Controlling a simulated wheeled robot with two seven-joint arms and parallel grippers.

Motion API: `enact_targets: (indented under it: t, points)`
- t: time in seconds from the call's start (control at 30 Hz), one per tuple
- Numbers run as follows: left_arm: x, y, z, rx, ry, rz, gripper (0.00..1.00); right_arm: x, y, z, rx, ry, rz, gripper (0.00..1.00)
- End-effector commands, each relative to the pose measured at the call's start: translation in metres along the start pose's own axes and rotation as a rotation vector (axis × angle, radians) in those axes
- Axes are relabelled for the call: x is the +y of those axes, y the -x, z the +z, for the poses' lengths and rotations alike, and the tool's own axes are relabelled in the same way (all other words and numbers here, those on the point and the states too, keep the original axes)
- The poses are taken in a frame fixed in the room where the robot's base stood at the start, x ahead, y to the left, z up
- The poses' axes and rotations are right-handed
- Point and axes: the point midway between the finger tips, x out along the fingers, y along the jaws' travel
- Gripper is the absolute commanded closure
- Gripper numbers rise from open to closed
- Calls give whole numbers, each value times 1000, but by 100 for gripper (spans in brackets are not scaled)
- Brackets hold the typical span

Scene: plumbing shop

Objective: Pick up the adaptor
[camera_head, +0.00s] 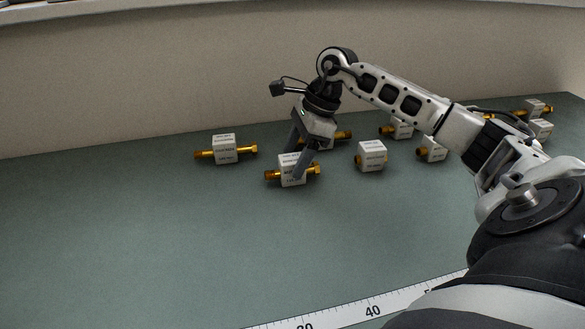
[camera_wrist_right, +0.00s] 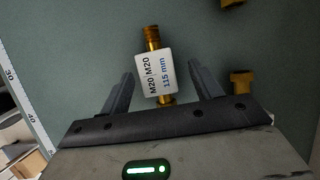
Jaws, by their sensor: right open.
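A brass adaptor with a white labelled block around its middle (camera_head: 290,170) lies on the green table in the head view. In the right wrist view the adaptor (camera_wrist_right: 154,72) lies between the two fingers, its label reading M20 M20 115 mm. My right gripper (camera_head: 297,163) is open, pointing down with its fingers around the white block. In the right wrist view the right gripper (camera_wrist_right: 158,82) shows a gap between each finger and the block. My left gripper is not in view.
Similar adaptors lie nearby: one to the left (camera_head: 224,149), one to the right (camera_head: 371,156), and several farther right along the back wall. One brass end (camera_wrist_right: 242,84) is close beside the right finger in the wrist view. A ruler strip (camera_head: 372,310) runs along the front. The front left table is clear.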

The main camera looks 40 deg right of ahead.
Motion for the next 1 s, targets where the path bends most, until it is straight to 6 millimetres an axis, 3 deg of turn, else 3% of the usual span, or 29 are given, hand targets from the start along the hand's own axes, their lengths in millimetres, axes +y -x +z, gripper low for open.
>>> enact_targets:
  t: [0.2,0.43,0.47,0.63,1.0]
  points:
    - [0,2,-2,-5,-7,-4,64,4,-32,3,-1,-1,3,36]
    - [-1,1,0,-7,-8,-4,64,3,-36,2,-1,-1,0,36]
    - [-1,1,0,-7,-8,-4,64,3,-36,2,-1,-1,0,39]
    - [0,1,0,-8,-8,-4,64,3,-36,2,0,-1,0,86]
    - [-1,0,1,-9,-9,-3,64,2,-33,3,-1,0,-2,88]
